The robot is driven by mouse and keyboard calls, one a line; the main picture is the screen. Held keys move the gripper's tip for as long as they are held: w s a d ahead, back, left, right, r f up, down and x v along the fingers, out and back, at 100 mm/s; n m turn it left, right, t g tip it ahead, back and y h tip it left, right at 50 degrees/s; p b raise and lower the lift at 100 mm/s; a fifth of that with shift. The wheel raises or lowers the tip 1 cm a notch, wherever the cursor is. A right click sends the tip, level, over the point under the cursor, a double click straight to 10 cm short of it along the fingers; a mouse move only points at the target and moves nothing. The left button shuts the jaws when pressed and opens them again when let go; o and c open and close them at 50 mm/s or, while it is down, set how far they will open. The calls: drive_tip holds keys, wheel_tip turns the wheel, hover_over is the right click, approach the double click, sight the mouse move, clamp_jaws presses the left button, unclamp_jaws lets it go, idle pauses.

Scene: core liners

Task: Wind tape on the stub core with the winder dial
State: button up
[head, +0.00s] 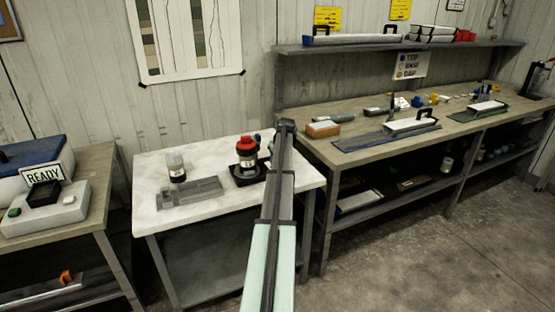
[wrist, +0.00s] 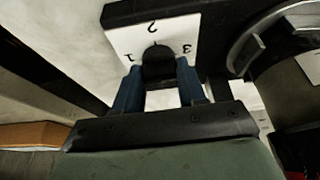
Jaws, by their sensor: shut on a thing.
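In the wrist view, a white dial plate (wrist: 120,38) carries the numbers 1, 2 and 3 around a black knob (wrist: 158,64). My gripper (wrist: 158,84) has its two blue fingers shut on the knob, one on each side. Which number the knob points to cannot be told. A curved grey metal ring (wrist: 262,42) stands just right of the dial. In the head view my arm hides the dial and my fingertips. I cannot make out the stub core or the tape.
A bench with a READY sign (head: 44,175) stands at left. The long wooden bench (head: 350,157) at right holds trays and tools, under a shelf (head: 390,45).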

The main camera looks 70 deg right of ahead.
idle(0.5)
drive_tip(key=o, duration=1.1)
drive_tip(key=shift+c, duration=0.2)
drive_tip(key=shift+r, duration=0.1)
drive_tip(key=v, duration=1.3)
drive_tip(key=shift+r, duration=0.35)
drive_tip(key=shift+a, duration=0.15)
